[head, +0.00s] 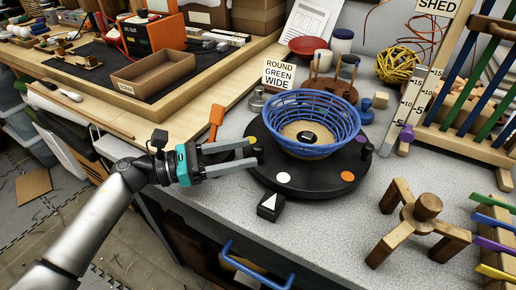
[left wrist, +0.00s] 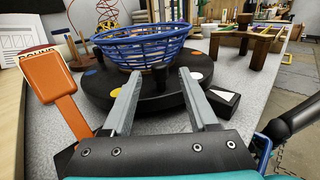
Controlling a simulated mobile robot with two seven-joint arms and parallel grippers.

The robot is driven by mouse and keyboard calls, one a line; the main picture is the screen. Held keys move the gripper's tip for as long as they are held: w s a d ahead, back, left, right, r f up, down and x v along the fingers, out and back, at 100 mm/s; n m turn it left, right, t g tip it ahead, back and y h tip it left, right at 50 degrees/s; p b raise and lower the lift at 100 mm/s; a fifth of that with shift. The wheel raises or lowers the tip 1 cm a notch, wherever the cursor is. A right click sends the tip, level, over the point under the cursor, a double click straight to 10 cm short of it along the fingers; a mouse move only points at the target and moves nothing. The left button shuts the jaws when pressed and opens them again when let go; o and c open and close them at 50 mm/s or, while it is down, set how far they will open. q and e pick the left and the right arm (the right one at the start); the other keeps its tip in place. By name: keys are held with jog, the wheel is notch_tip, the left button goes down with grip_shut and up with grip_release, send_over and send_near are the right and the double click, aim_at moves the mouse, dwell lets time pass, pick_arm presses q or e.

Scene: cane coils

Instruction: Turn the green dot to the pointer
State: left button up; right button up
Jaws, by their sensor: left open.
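A round black turntable (head: 312,187) carries a blue woven basket (head: 315,122). Its rim shows a yellow dot (head: 252,140), a white dot (head: 283,177), an orange dot (head: 347,176) and a purple dot (head: 362,139). I see no green dot; the basket hides the turntable's far side. The pointer, a black block with a white triangle (head: 270,206), stands at the turntable's near edge. My left gripper (head: 252,152) is open at the turntable's left edge. In the left wrist view a black peg (left wrist: 160,76) stands between its fingertips. My right gripper is out of view.
A wooden three-legged piece (head: 420,222) is at right. Grey tabletop between it and the pointer is clear.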

aim_at(258, 150)
pick_arm(q)
jog(key=shift+w+d, duration=0.2)
jog(key=shift+d, duration=0.8)
jog(key=shift+w+d, duration=0.2)
jog(key=shift+d, duration=0.75)
jog(key=shift+c, duration=0.3)
grip_shut()
